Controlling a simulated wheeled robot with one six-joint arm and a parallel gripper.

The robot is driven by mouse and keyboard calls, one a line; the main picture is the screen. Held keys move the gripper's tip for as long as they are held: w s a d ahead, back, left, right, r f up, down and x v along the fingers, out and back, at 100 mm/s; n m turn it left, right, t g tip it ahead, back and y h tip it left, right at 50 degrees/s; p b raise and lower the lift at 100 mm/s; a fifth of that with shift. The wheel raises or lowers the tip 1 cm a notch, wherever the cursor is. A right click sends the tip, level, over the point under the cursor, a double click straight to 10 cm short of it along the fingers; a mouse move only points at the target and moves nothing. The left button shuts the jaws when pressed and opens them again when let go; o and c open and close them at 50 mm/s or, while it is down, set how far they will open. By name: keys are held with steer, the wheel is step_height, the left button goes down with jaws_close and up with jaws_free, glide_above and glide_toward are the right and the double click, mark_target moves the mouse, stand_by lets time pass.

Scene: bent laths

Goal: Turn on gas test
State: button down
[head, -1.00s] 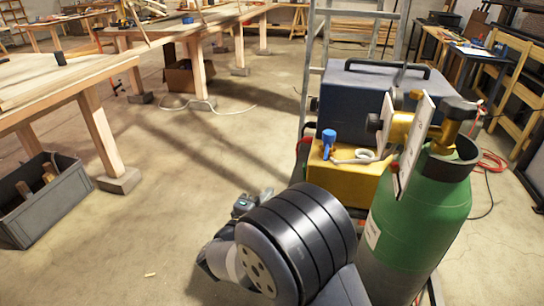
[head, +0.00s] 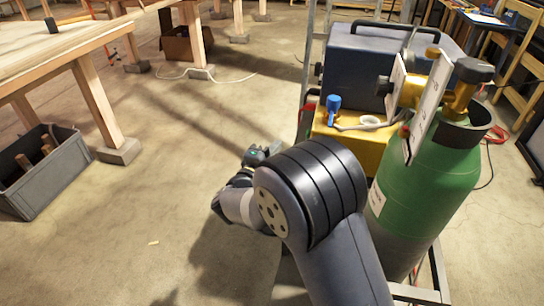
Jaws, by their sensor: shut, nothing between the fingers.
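A green gas cylinder (head: 432,185) stands upright at the right. A brass valve (head: 459,100) with a dark knob (head: 474,70) sits on its top. A brass regulator (head: 408,92) with white plates (head: 430,105) is fixed beside the valve, and the plates hide part of it. A yellow box (head: 345,138) with a blue-handled fitting (head: 333,108) stands left of the cylinder. My gripper (head: 262,153) is small and partly hidden behind my arm's dark joint. It is shut and empty, over the floor left of the yellow box, apart from the cylinder and valve.
A blue-grey case (head: 365,75) and a metal ladder-like frame (head: 309,60) stand behind the yellow box. A wooden workbench (head: 70,55) and a grey crate (head: 50,180) are at the left.

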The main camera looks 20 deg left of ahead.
steer(key=w+d, duration=0.1)
steer(key=w+d+b, duration=0.1)
steer(key=w, duration=0.1)
steer(key=w+d, duration=0.1)
steer(key=w, duration=0.1)
steer(key=shift+w+d+r+b, duration=0.1)
steer(key=shift+d+r+b, duration=0.2)
steer(key=shift+d, duration=0.7)
steer(key=shift+r, duration=0.1)
steer(key=shift+d+r+m+p, duration=0.25)
steer(key=shift+r+m+p, duration=0.1)
steer(key=shift+p, duration=0.45)
steer(key=shift+d+f, duration=0.1)
steer(key=shift+f, duration=0.15)
steer(key=shift+r, duration=0.1)
